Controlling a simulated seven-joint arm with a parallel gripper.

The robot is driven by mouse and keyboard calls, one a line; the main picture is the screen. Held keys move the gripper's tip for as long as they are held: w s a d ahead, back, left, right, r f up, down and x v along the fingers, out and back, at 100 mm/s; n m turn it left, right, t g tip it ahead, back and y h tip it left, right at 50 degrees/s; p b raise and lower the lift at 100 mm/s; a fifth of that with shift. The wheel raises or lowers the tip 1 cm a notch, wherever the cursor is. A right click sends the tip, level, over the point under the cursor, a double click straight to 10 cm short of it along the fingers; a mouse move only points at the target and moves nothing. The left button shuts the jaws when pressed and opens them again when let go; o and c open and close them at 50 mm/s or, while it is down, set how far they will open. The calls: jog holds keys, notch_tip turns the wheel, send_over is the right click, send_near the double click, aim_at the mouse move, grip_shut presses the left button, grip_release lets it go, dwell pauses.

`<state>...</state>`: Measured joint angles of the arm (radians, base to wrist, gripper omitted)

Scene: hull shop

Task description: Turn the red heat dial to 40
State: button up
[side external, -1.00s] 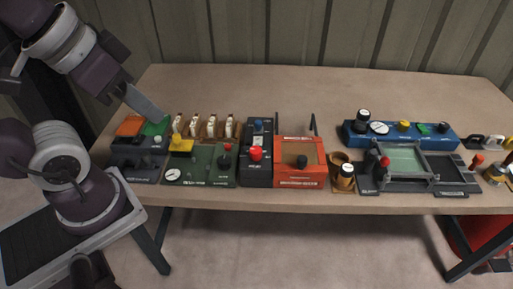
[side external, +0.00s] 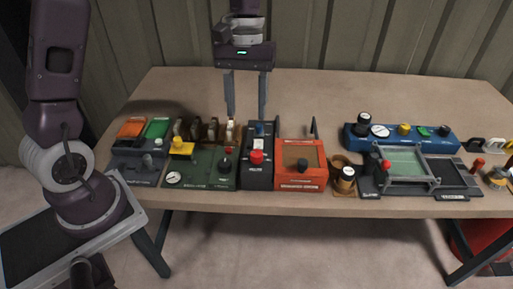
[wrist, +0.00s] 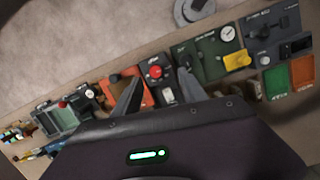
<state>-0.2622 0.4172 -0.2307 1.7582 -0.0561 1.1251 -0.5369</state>
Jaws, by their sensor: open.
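A round red knob (side external: 256,157), the likeliest heat dial, sits on the front part of a dark box (side external: 258,178) with a blue knob (side external: 259,129) and a white label behind it. Its scale marks are too small to read. It also shows in the wrist view (wrist: 155,72), ahead and between the fingers. My gripper (side external: 247,117) is open and empty, its fingers pointing down, above the back end of the dark box and apart from the red knob. In the wrist view my gripper's fingertips (wrist: 157,78) lie either side of the box.
An orange box (side external: 300,180) with a black knob stands close on the right. A green panel (side external: 205,172) with a gauge and yellow block stands on the left. White-topped switches (side external: 213,130) stand near the left finger. The table behind is clear.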

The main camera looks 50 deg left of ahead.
jog(key=n+g+h, duration=0.1)
jog(key=n+g, duration=0.1)
send_near(257, 152)
notch_tip(257, 152, down, 2)
jog(key=x, duration=0.7)
jog(key=shift+s+d, duration=0.15)
jog(key=shift+s, duration=0.2)
grip_shut()
